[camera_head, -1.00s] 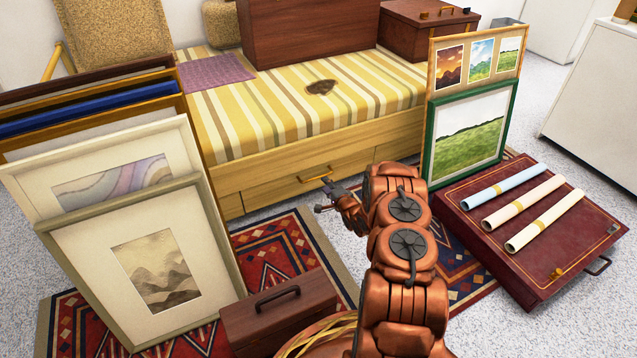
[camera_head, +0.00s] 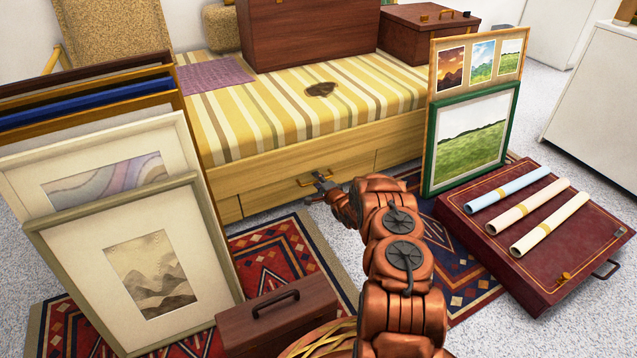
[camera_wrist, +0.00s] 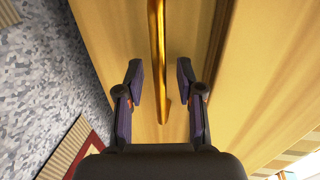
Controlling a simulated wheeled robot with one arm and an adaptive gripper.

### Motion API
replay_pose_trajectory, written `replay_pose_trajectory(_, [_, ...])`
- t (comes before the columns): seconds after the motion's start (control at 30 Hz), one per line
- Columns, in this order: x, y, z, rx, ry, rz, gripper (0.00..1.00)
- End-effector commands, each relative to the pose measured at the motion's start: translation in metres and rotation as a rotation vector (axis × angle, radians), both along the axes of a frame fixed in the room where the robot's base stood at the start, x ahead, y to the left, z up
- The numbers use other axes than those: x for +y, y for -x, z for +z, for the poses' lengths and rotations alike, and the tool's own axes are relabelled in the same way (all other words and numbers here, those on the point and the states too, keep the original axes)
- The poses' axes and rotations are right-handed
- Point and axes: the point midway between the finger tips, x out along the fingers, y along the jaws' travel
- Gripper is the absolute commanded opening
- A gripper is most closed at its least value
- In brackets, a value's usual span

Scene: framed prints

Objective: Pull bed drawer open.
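The bed (camera_head: 225,180) has a pale wood base with a closed-looking drawer (camera_head: 268,194) in its long side. The drawer has a gold bar handle (camera_head: 311,177), partly covered by my gripper (camera_head: 322,186) in the head view. In the wrist view, my gripper (camera_wrist: 160,78) is open, with one dark finger on each side of the gold handle (camera_wrist: 157,45). The handle runs between the fingers with a gap on both sides. The wooden drawer front (camera_wrist: 110,40) lies behind it. How deep the fingers reach around the handle is hard to tell.
Framed pictures (camera_head: 150,270) lean at the left. A green-framed picture (camera_head: 468,145) stands by the bed's right end. A red portfolio case (camera_head: 545,260) with paper rolls lies at right. A brown box (camera_head: 280,315) stands in front on the patterned rug (camera_head: 275,245).

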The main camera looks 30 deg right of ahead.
Motion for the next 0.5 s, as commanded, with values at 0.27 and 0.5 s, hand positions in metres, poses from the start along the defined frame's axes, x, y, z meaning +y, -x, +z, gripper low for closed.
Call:
replay_pose_trajectory(0.27, [-0.0001,0.0001,0.0002,0.000,0.000,0.000,0.27])
replay_pose_trajectory(0.5, [-0.0002,0.0001,0.0002,-0.001,0.000,0.000,0.02])
